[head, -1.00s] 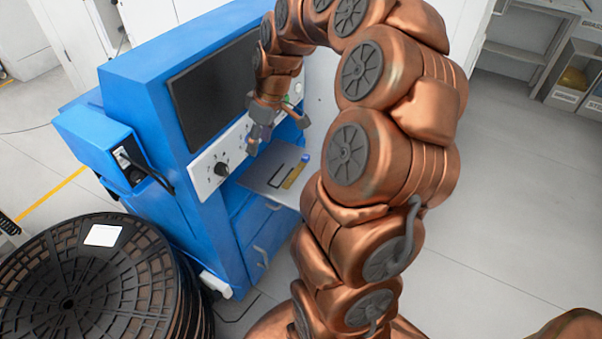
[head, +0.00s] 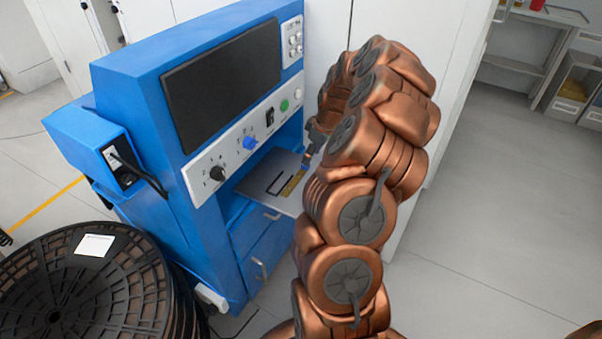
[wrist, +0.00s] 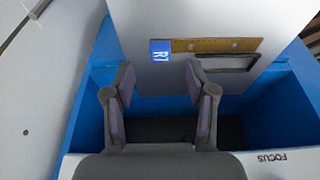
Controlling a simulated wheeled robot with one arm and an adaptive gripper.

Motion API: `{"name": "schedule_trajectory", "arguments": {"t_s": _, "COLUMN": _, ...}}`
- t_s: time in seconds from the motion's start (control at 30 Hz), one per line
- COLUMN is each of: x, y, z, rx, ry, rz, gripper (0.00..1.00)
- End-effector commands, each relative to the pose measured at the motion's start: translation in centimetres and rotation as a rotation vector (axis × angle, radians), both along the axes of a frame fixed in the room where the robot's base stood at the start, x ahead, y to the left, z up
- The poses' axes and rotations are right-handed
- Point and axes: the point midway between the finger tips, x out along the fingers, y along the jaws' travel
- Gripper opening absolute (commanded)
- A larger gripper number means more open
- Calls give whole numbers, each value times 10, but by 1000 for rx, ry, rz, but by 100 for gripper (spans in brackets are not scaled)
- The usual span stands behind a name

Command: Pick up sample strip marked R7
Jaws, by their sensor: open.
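The sample strip (wrist: 215,45) is a flat, yellow-brown bar with a blue end label reading what looks like R7, turned sideways. It lies on a grey shelf (wrist: 180,20) of the blue machine. In the head view the strip (head: 291,184) shows on the same shelf, its far end close to my arm. My gripper (wrist: 161,78) is open and empty, its two fingers apart. In the wrist view the label lies just beyond the gap between the fingertips. In the head view my arm mostly hides the gripper.
The blue machine (head: 130,85) has a dark screen (head: 222,85) and a knob panel above the shelf. A black outlined slot or handle (wrist: 230,64) is beside the strip. A large black reel (head: 70,280) stands at front left. Floor at right is clear.

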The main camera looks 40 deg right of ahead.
Motion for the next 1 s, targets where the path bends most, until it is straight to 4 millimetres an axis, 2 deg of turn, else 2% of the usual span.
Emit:
{"name": "schedule_trajectory", "arguments": {"t_s": 0.33, "x": 15, "y": 5, "z": -39, "rx": 2, "ry": 3, "rz": 1, "gripper": 56}}
{"name": "schedule_trajectory", "arguments": {"t_s": 0.63, "x": 17, "y": 6, "z": -43, "rx": 1, "ry": 0, "rz": 0, "gripper": 55}}
{"name": "schedule_trajectory", "arguments": {"t_s": 1.0, "x": 17, "y": 6, "z": -43, "rx": 1, "ry": 0, "rz": 0, "gripper": 17}}
